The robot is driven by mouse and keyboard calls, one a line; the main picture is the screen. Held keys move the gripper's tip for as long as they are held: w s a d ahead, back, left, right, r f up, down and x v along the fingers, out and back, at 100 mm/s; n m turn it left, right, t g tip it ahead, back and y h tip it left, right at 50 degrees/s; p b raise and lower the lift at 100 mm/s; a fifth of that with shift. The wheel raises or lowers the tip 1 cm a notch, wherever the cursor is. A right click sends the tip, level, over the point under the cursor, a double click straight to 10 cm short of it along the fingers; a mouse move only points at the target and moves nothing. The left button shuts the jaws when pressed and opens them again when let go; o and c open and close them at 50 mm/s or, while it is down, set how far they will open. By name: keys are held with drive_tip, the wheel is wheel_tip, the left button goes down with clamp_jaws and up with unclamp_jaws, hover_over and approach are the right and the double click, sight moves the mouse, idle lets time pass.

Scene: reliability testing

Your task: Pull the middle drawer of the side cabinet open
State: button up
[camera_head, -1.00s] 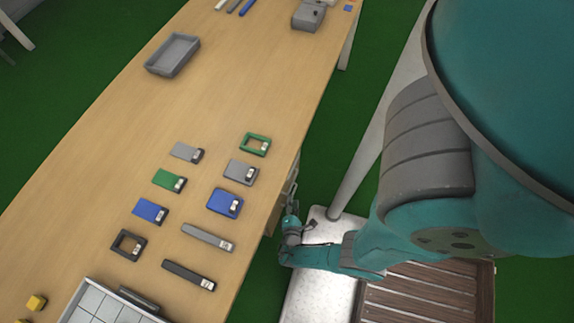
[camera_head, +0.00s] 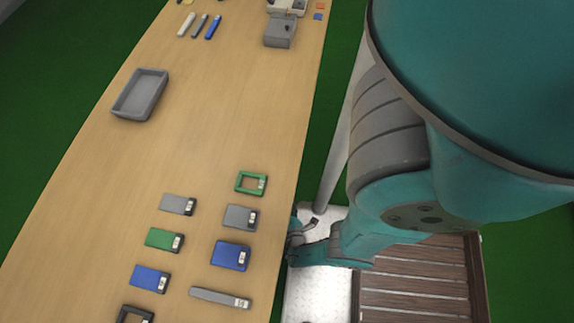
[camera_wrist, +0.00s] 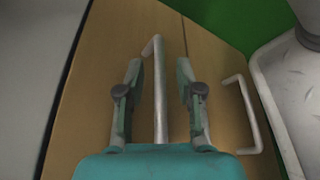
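In the wrist view two wooden drawer fronts of the side cabinet (camera_wrist: 92,90) show, divided by a dark seam. A metal bar handle (camera_wrist: 159,95) on the nearer front lies between the two fingers of my gripper (camera_wrist: 160,95). The fingers are spread, with a visible gap on each side of the bar. A second bar handle (camera_wrist: 246,110) sits on the front to the right. I cannot tell from this view which drawer is the middle one. No drawer visibly stands out. In the head view the cabinet is hidden below the table edge.
A long wooden table (camera_head: 215,120) bears several small cases, such as a blue one (camera_head: 230,255) and a green frame (camera_head: 250,183), near its right edge. A grey tray (camera_head: 140,95) stands farther left. Green floor (camera_head: 25,150) lies to the left.

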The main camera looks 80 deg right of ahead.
clamp_jaws()
drive_tip(key=shift+s, duration=0.1)
idle(0.3)
